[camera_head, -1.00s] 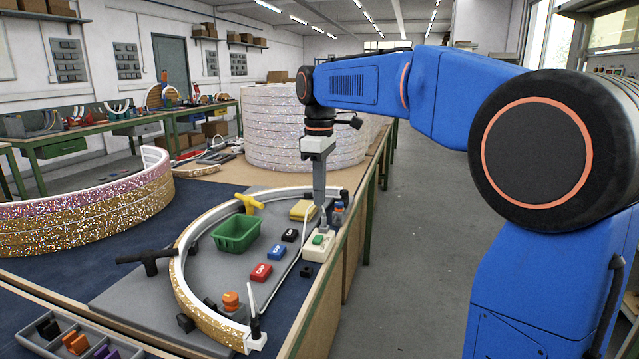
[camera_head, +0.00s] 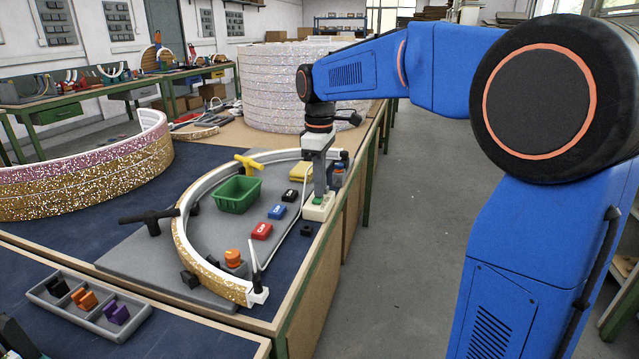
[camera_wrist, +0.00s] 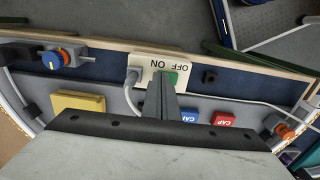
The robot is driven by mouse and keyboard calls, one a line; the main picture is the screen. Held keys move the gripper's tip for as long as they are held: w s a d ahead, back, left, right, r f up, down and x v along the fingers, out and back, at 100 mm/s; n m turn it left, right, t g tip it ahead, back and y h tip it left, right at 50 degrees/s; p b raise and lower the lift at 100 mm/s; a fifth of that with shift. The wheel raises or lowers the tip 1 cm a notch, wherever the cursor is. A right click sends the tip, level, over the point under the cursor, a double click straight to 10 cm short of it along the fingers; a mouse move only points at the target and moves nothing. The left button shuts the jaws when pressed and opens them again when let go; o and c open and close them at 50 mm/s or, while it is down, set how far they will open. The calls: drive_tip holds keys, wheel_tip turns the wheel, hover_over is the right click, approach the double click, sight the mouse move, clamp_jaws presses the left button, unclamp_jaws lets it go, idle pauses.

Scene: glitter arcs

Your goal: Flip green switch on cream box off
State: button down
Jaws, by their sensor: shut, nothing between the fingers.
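The cream box (camera_head: 316,212) stands near the right edge of the bench, beside the glittery arc. It also shows in the wrist view (camera_wrist: 145,61), with ON and OFF lettering upside down. Its green switch (camera_wrist: 171,80) shows just right of my fingers, under the OFF lettering; they hide part of it. In the head view a sliver of the green switch (camera_head: 317,201) shows below my fingers. My gripper (camera_wrist: 163,78) is shut and empty, pointing down at the box top beside the switch. I cannot tell whether it touches the switch or which way the switch tilts.
A grey cable leads from the box. Nearby are a yellow block (camera_wrist: 80,103), blue (camera_head: 277,212) and red (camera_head: 262,231) CAP blocks, a green bin (camera_head: 237,196) and an orange knob (camera_head: 232,256). The glitter arc (camera_head: 188,252) curves around them. The floor right of the bench is clear.

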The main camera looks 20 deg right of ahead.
drive_tip(key=shift+d+f, duration=0.1)
drive_tip(key=shift+f, duration=0.1)
drive_tip(key=shift+s, duration=0.1)
drive_tip(key=shift+s+a+r, duration=0.2)
drive_tip(key=shift+s+a, duration=0.3)
drive_tip(key=shift+s, duration=0.05)
idle(0.4)
wheel_tip(320, 180, up, 17)
drive_tip(key=shift+w+d+r, duration=0.2)
drive_tip(key=shift+w, duration=0.1)
idle(0.4)
